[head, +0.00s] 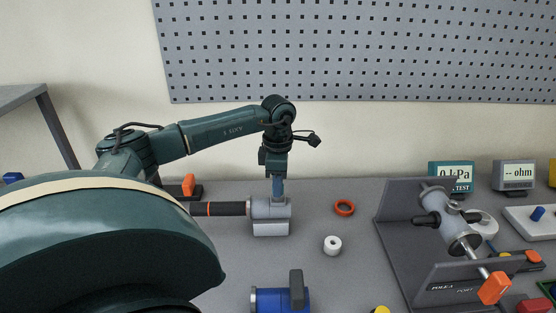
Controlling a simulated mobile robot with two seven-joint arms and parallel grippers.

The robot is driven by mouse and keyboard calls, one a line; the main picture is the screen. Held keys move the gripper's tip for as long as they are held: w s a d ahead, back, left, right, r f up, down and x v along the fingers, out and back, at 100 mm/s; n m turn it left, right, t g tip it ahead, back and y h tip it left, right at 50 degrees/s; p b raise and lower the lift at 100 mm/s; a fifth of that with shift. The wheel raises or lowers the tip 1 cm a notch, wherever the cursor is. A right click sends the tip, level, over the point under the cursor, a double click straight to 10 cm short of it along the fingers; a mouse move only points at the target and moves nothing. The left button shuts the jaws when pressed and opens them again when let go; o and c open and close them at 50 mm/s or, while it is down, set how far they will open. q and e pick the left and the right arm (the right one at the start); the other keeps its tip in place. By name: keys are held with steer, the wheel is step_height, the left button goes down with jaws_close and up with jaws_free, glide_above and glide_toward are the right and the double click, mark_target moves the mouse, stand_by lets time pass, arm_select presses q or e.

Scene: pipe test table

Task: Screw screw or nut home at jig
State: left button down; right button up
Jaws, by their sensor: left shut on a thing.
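My left gripper (278,197) points straight down, its narrow fingers shut at the top of a grey cylindrical fitting (264,211). The fingertips are small here and partly hidden against the fitting. The fitting lies level on a grey block (270,229) on the table. A black bar (223,209) with an orange ring runs into its left end. On the right, a grey jig (390,245) holds a tilted metal pipe assembly (457,235) with an orange-handled end (494,287). No loose screw or nut can be made out for certain. My right gripper is out of view.
An orange ring (344,208) and a white ring (332,245) lie between the fitting and the jig. A blue device (280,299) stands at the front. A pressure display (451,176) and an ohm display (514,175) stand at the back right, before a pegboard (360,50).

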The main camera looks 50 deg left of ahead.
arm_select(q)
steer(key=shift+m, duration=0.4)
steer(key=m, duration=0.4)
steer(key=shift+b, duration=0.3)
steer(key=shift+m, duration=0.3)
steer(key=m, duration=0.4)
steer(key=shift+m, duration=0.4)
